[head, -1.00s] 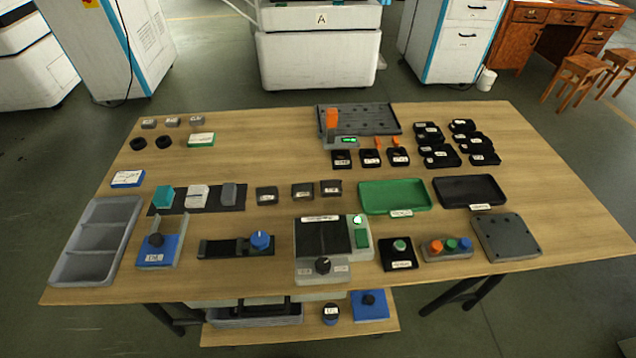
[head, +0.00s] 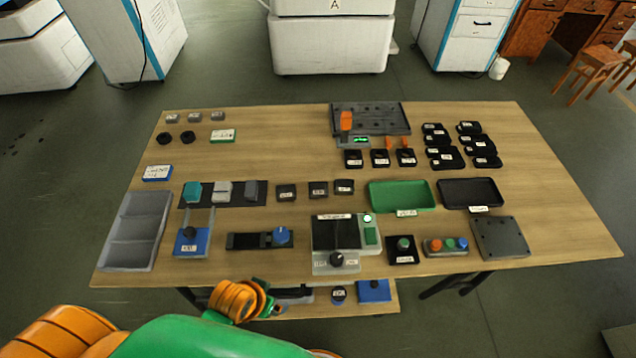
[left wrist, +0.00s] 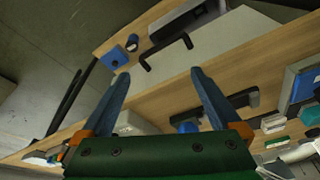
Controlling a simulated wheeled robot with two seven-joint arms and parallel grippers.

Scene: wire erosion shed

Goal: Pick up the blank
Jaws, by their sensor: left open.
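I cannot tell for sure which block is the blank. In the head view a teal block (head: 192,191), a white block (head: 223,189) and a grey block (head: 256,190) stand on a dark strip at the left of the table. Several small labelled dark blocks (head: 286,192) sit in a row to their right, and small grey blocks (head: 195,117) at the back left. My left gripper (left wrist: 146,69) is open, with nothing between its fingers in the left wrist view. In the head view my left arm is at the bottom, in front of the table edge. My right gripper is not in view.
A grey compartment tray (head: 136,231) stands at the left, beside a blue fixture (head: 192,242) and a blue-knobbed slide (head: 259,240). A control box (head: 336,262), a green tray (head: 402,195) and a black tray (head: 470,192) are to the right. A lower shelf (head: 310,311) holds more items.

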